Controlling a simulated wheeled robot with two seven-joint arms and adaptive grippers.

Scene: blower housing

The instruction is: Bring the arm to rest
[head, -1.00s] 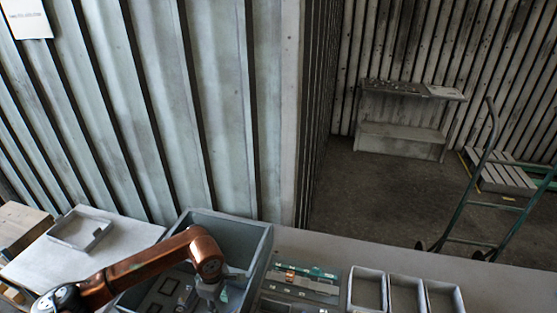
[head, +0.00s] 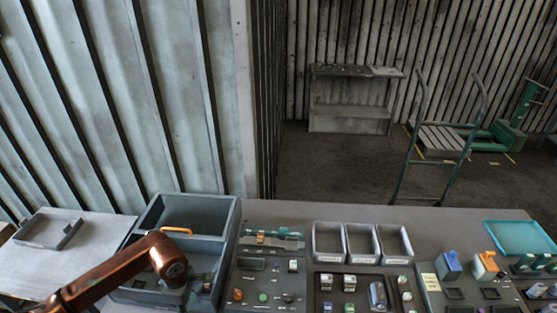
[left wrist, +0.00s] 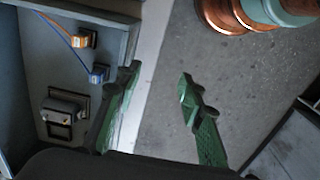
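My left arm (head: 115,275), copper coloured, comes in from the lower left in the head view. Its wrist is in front of and over the grey-blue open bin (head: 225,220), and the gripper there is small and partly hidden. In the left wrist view my left gripper (left wrist: 158,78) has two green fingers standing well apart, with nothing between them. The left finger overlaps the edge of a grey box (left wrist: 70,22); the right finger is over the grey floor. My right gripper is in neither view.
Inside the box are an orange connector (left wrist: 86,38) and a blue connector (left wrist: 98,73) on a wire. Three open trays (head: 360,244) and panels of small parts fill the bench to the right. A grey tray (head: 48,232) lies on the left surface. A hand truck (head: 410,140) stands beyond.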

